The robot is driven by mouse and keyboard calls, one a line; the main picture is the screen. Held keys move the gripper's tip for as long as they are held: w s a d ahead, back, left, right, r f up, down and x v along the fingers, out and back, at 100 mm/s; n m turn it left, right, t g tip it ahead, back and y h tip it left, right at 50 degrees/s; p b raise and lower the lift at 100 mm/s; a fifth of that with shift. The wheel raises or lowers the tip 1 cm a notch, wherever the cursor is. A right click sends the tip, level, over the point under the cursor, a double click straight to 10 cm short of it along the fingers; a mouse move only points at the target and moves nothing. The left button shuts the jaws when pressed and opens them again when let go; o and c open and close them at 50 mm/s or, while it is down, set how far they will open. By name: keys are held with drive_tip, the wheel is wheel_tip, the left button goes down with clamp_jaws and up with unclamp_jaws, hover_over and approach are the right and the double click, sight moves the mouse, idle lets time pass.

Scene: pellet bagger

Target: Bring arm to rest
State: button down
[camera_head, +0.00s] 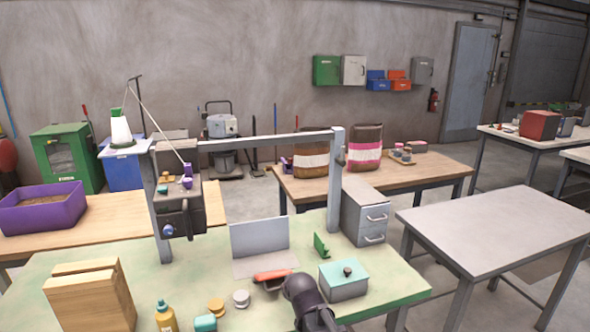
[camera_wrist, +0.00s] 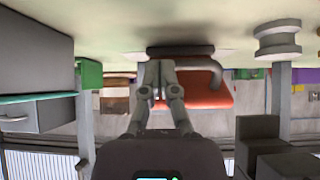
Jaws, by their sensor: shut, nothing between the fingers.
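My gripper (camera_wrist: 158,68) shows in the wrist view, which is upside down. Its two grey fingers are together with nothing between them. They point toward an orange-red object with a dark part (camera_wrist: 205,90) on the bench; the fingers overlap it in the picture, and I cannot tell whether they touch it. In the head view my dark arm (camera_head: 305,296) reaches in from the bottom edge over the green bench. The fingers are not clearly visible there. The same orange-red object (camera_head: 272,275) lies just beyond the arm's end.
The green bench (camera_head: 395,290) carries a teal-lidded box (camera_head: 345,279) right of my arm, a pale spool (camera_head: 241,298) and a yellow bottle (camera_head: 166,316) to the left. A grey frame (camera_head: 337,190) and drawer unit (camera_head: 366,212) stand behind. A bare grey table (camera_head: 500,230) is at right.

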drive_tip(key=s+d+r+m+g+h+p, duration=0.2)
drive_tip(key=s+d+g+p, duration=0.5)
drive_tip(key=s+d, duration=0.9)
drive_tip(key=d+r+m+g, duration=0.1)
drive_tip(key=d, duration=0.2)
drive_tip(key=shift+d+g+p, duration=0.2)
drive_tip(key=shift+g+p, duration=0.1)
drive_tip(key=shift+p, duration=0.05)
